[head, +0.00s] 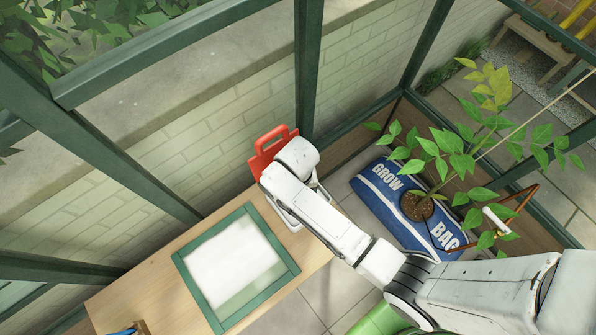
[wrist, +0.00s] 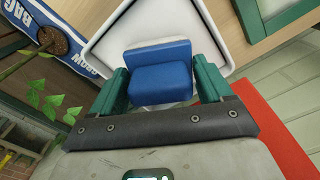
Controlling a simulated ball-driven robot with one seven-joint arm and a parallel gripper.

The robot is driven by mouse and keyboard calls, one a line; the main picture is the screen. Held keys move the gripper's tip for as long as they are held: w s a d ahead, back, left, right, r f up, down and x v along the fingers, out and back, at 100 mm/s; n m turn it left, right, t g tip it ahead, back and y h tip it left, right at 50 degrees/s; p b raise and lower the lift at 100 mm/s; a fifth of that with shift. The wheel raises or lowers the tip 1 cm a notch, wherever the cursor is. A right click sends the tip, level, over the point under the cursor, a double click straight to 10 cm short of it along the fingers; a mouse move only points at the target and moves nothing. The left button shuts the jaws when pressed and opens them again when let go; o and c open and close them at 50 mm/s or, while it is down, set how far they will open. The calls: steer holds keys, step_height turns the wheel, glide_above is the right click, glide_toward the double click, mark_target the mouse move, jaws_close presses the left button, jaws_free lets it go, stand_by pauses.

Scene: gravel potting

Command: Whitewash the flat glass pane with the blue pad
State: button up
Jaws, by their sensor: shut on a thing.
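The flat glass pane (head: 230,262) lies in a green frame on the wooden bench. White covers most of it; a greenish, less covered strip shows along its lower right side. A corner of the green frame (wrist: 285,14) shows at the top right of the wrist view. The blue pad (wrist: 160,80) is between the green fingers of my gripper (wrist: 162,86), which is shut on it. The pad is over a white tray (wrist: 108,38); I cannot tell whether they touch. In the head view my arm hides the pad and most of the tray.
A red object with a handle (head: 262,158) stands by the tray at the bench's far end. A blue item (head: 128,331) is at the near left end. A blue grow bag (head: 375,190) with a leafy plant (head: 445,150) lies to the right. Green posts (head: 308,70) and a brick wall stand behind.

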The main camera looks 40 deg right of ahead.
steer(key=shift+r+p, duration=2.5)
steer(key=shift+p, duration=0.15)
steer(key=shift+r, duration=0.95)
